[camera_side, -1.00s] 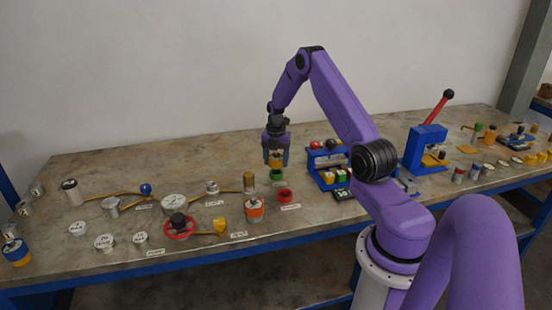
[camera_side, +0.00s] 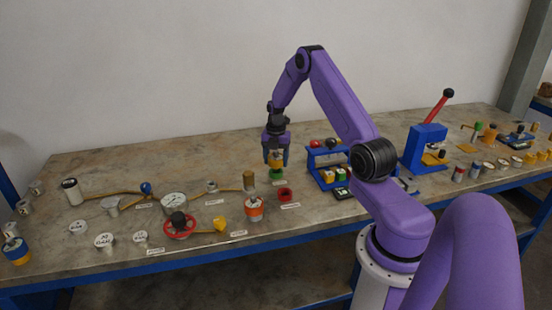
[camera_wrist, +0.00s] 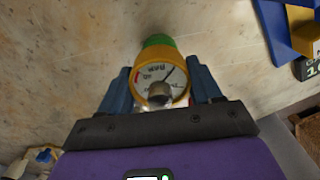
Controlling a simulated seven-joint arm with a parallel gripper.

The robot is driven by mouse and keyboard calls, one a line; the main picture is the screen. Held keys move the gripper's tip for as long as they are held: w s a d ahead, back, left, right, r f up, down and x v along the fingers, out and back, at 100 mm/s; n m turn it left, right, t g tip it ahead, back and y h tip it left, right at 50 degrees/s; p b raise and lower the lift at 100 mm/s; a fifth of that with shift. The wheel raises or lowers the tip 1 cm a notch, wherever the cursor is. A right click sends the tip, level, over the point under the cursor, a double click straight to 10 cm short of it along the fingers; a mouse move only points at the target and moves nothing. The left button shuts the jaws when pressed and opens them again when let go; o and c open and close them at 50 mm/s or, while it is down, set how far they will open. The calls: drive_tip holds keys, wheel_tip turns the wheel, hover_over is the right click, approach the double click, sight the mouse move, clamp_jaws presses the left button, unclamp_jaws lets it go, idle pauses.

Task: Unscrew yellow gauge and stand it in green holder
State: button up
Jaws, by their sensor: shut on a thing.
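My gripper (camera_side: 276,160) is shut on the yellow gauge (camera_wrist: 160,82), which shows a white round dial with a needle in the wrist view. Its blue fingers hold the gauge from both sides. The green holder (camera_side: 277,174) is on the table directly under the gauge in the side view. In the wrist view the green holder (camera_wrist: 158,41) shows just beyond the gauge's upper edge. The gauge's lower end is hidden, so I cannot tell whether it sits inside the holder or just above it.
A red holder (camera_side: 285,194) stands close to the right of the green one. A blue rack (camera_side: 325,172) is further right. An orange-and-white vessel (camera_side: 254,209), a brass cylinder (camera_side: 249,180) and a red handwheel (camera_side: 180,226) are to the left. Bare table lies behind.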

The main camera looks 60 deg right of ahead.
drive_tip(key=shift+f, duration=1.2)
drive_tip(key=o, duration=1.3)
drive_tip(key=shift+c, duration=0.2)
wheel_tip(320, 180, up, 18)
drive_tip(key=f, duration=0.1)
drive_tip(key=w+a+r+m, duration=0.1)
drive_tip(key=a+r+m, duration=0.15)
drive_tip(key=a, duration=1.25)
drive_tip(key=s+a+r+m, duration=0.2)
drive_tip(key=s+a, duration=0.6)
drive_tip(key=a, duration=0.3)
drive_tip(key=s+a+r+m, duration=0.1)
drive_tip(key=s+a+r, duration=0.1)
drive_tip(key=s+a, duration=0.75)
drive_tip(key=s+a+f+m, duration=0.1)
drive_tip(key=s+a+m, duration=0.1)
drive_tip(key=s, duration=1.1)
drive_tip(key=shift+s+a+f+m, duration=0.15)
drive_tip(key=shift+s+f+m, duration=0.2)
drive_tip(key=shift+m, duration=0.1)
